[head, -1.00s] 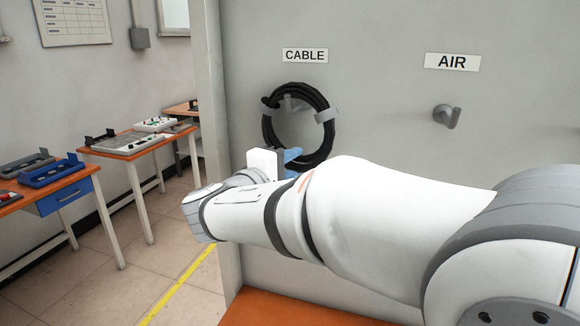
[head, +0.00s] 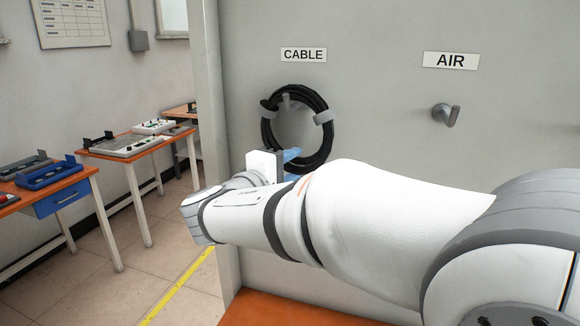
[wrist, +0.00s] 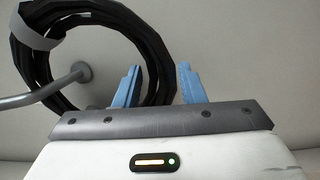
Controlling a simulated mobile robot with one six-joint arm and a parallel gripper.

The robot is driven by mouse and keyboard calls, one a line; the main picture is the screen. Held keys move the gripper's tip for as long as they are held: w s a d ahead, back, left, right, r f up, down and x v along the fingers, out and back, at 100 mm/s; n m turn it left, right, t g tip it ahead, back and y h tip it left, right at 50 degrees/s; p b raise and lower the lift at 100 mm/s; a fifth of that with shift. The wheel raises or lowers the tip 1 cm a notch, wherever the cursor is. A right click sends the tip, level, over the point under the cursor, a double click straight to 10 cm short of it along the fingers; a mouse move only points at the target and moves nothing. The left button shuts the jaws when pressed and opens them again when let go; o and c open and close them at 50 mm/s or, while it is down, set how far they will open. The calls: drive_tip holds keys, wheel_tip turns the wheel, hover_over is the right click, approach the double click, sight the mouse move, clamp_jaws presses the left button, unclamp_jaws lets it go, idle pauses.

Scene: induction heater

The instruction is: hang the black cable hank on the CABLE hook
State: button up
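The black cable hank (head: 324,138) is a coiled ring with grey ties, against the grey panel under the CABLE label (head: 304,55). The CABLE hook (head: 287,101) shows at the top inside the ring. In the wrist view the hook's grey rod (wrist: 62,84) runs from the panel through the ring's opening, and the hank (wrist: 152,48) curves behind the left fingertip. My gripper (wrist: 158,82) has its two blue fingers apart, with part of the hank showing in the gap. I cannot tell whether a finger touches it. In the head view my wrist hides most of the gripper.
An empty hook (head: 446,114) sits under the AIR label (head: 450,61) to the right. An orange surface (head: 290,308) lies below my arm. Orange-topped tables (head: 110,150) with trays stand at the left, past the panel's edge (head: 210,120).

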drive_tip(key=o, duration=0.3)
drive_tip(key=b+v, duration=0.1)
drive_tip(key=v, duration=0.7)
drive_tip(key=s+d+f+m+g+y, duration=0.1)
drive_tip(key=s+d+f+m+g, duration=0.15)
drive_tip(key=d+f+g, duration=0.45)
drive_tip(key=s+d+f+m+g+y, duration=0.1)
drive_tip(key=s+d+f+g, duration=0.2)
drive_tip(key=d+f, duration=0.5)
drive_tip(key=shift+s+d+f+m+g+y+p, duration=0.35)
drive_tip(key=shift+s+d+f+m+y, duration=0.2)
drive_tip(key=shift+s+f+m+y, duration=1)
drive_tip(key=shift+s+d+f+m+g+y+p, duration=0.2)
drive_tip(key=shift+s+d+f+m+g+y, duration=0.25)
drive_tip(key=shift+s+f+m+y, duration=1.05)
drive_tip(key=shift+s+d+f+m+g+y+p, duration=0.35)
drive_tip(key=shift+s+d+m+y, duration=0.55)
drive_tip(key=shift+s, duration=1.25)
drive_tip(key=shift+a+y, duration=0.25)
drive_tip(key=shift+a, duration=0.05)
